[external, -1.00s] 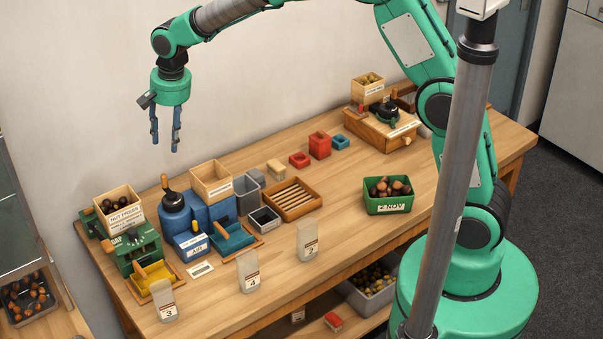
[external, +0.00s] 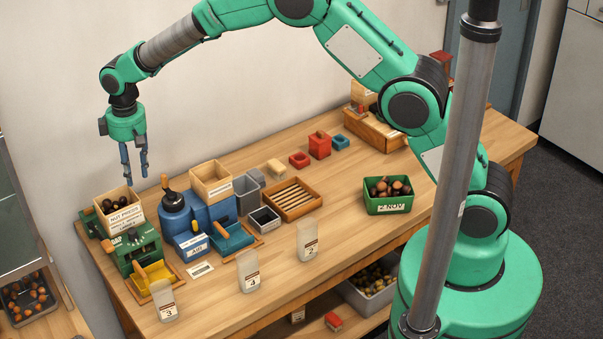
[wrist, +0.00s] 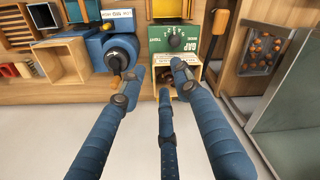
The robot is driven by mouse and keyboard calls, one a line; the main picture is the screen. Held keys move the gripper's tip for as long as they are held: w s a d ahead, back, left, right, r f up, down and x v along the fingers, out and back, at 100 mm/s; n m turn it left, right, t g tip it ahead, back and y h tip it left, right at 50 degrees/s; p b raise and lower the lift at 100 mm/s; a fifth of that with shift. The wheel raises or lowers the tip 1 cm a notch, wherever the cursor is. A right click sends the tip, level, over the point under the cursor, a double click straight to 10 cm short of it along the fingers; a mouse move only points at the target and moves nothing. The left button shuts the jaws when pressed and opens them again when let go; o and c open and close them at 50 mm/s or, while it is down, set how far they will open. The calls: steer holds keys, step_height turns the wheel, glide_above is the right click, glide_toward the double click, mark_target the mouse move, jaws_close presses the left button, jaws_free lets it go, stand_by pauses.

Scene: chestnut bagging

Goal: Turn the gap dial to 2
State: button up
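The gap dial is a dark round knob (wrist: 174,42) on a green panel marked GAP (wrist: 188,40) in the wrist view, with small digits around it. Which digit it points to is too small to tell. In the external view the green machine (external: 138,252) stands at the table's left end, below a wooden box of nuts (external: 122,212). My gripper (external: 136,172) hangs above and behind this box, pointing down, apart from the dial. Its blue fingers (wrist: 158,78) are spread and empty in the wrist view.
A yellow tray (external: 152,277) sits in front of the green machine. Several labelled bags, one (external: 165,300) near the front edge, stand on the table. The wall is close behind.

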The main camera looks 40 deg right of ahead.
mark_target(132, 230)
steer(key=a+f+n+p, duration=0.1)
steer(key=a+f+n, duration=0.3)
steer(key=n, duration=0.2)
steer(key=shift+a+f+n, duration=0.3)
steer(key=shift+n, duration=0.1)
steer(key=shift+f, duration=0.1)
step_height(132, 230, down, 14)
steer(key=shift+r+p, duration=0.2)
steer(key=shift+p, duration=0.9)
jaws_close()
